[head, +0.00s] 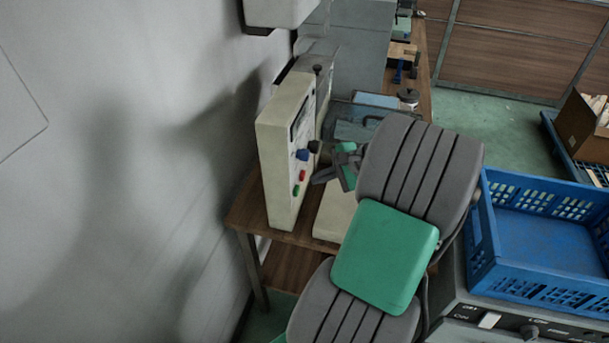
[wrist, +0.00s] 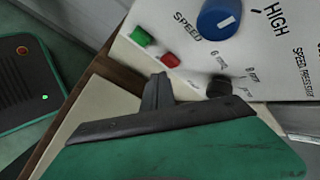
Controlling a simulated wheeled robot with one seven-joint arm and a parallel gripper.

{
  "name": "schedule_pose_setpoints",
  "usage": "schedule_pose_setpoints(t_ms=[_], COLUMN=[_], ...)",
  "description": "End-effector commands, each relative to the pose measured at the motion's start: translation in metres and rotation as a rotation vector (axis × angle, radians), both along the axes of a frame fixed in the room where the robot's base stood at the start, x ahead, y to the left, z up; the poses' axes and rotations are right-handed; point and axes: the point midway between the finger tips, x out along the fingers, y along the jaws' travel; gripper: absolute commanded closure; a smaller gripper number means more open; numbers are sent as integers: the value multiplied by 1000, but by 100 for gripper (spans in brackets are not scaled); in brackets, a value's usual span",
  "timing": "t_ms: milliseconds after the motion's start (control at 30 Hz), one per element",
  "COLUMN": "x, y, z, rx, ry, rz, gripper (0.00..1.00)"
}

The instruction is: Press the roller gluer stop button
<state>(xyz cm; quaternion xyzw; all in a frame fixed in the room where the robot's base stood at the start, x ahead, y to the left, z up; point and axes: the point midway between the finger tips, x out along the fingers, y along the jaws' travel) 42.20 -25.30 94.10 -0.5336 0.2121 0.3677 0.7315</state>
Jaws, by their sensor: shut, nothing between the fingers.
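The roller gluer's cream control panel (head: 278,165) stands upright on a wooden bench; its face also fills the top of the wrist view (wrist: 275,60). A red button (head: 302,175) sits just above a green button (head: 296,190). In the wrist view the red button (wrist: 170,60) lies right of the green button (wrist: 142,36). No stop label is readable beside them. My gripper (head: 317,180) is shut and empty, its tips close in front of the panel near the red button. In the wrist view its tips (wrist: 159,76) appear just below the red button; I cannot tell whether they touch.
A blue speed knob (wrist: 218,18) and a small black knob (wrist: 218,87) are on the same panel near the buttons. A wall stands left of the panel. A blue crate (head: 540,250) is at the right, and open green floor (head: 500,125) lies behind it.

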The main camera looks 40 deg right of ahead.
Motion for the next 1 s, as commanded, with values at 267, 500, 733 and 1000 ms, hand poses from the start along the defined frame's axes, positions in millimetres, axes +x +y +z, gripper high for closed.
schedule_pose_setpoints(t_ms=[267, 500, 733, 1000], x=[-17, -35, -40, -40], y=[-13, -28, -31, -31], z=[3, 2, 0, 0], rx=[2, 0, 0, 0], ry=[1, 1, 1, 0], rz=[-3, -3, 0, 0], gripper=[100, 100, 100, 100])
